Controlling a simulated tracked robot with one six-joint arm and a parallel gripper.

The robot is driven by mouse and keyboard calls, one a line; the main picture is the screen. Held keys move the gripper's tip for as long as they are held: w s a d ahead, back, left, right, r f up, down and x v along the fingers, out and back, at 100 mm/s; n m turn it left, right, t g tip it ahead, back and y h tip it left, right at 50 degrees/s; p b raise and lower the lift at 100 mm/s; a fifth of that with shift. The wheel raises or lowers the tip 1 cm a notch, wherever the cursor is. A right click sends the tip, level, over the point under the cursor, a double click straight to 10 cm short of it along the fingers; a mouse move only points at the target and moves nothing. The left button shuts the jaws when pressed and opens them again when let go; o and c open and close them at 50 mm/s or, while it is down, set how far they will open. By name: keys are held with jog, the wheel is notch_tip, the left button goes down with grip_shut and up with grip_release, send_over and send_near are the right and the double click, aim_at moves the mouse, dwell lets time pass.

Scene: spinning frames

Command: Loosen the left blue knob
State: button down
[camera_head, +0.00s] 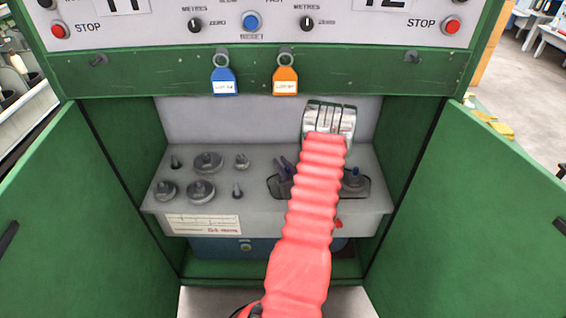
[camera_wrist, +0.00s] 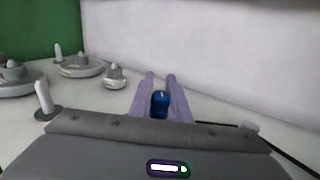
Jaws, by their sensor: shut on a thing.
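My gripper (camera_wrist: 160,80) has purple fingers, which sit one on each side of a blue knob (camera_wrist: 160,103) in the wrist view. The fingers are shut on this knob. In the head view my gripper (camera_head: 285,167) reaches down into the dark recess (camera_head: 272,185) in the grey panel, on its left side. The held knob cannot be made out there. Another blue knob (camera_head: 355,171) stands at the right side of the recess, apart from my gripper.
The grey panel (camera_head: 160,205) sits inside a green cabinet with open doors (camera_head: 62,210) on both sides. Round grey knobs (camera_head: 201,190) and small pegs stand left of the recess. Blue (camera_head: 223,82) and orange (camera_head: 285,80) tags hang above. A dark cable (camera_wrist: 285,158) lies at right.

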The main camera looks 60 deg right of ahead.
jog(key=shift+w+a+f+y, duration=0.1)
jog(key=shift+a+f+y, duration=0.2)
jog(key=shift+y, duration=0.1)
jog(key=shift+w+a+n+t+y, duration=0.1)
jog(key=shift+a+n+t+y, duration=0.1)
jog(key=shift+n+t+y, duration=0.45)
jog(key=shift+w+a+n+t+y, duration=0.15)
jog(key=shift+n+t+y, duration=0.15)
jog(key=shift+n+y, duration=0.7)
jog(key=shift+a+n+t+y, duration=0.2)
jog(key=shift+n+t+y, duration=0.3)
jog(key=shift+y, duration=0.65)
jog(key=shift+a+r+n+y, duration=0.1)
jog(key=shift+a+n+y, duration=0.15)
jog(key=shift+n+y, duration=0.8)
jog(key=shift+a+f+n+y, duration=0.1)
jog(key=shift+a+n+y, duration=0.35)
jog(key=shift+y, duration=1.1)
jog(key=shift+a+r+n+y, duration=0.1)
jog(key=shift+n+y, duration=0.85)
jog(key=shift+y, duration=0.35)
jog(key=c, duration=1.7)
grip_release()
jog(key=shift+r, duration=0.1)
jog(key=shift+o, duration=0.2)
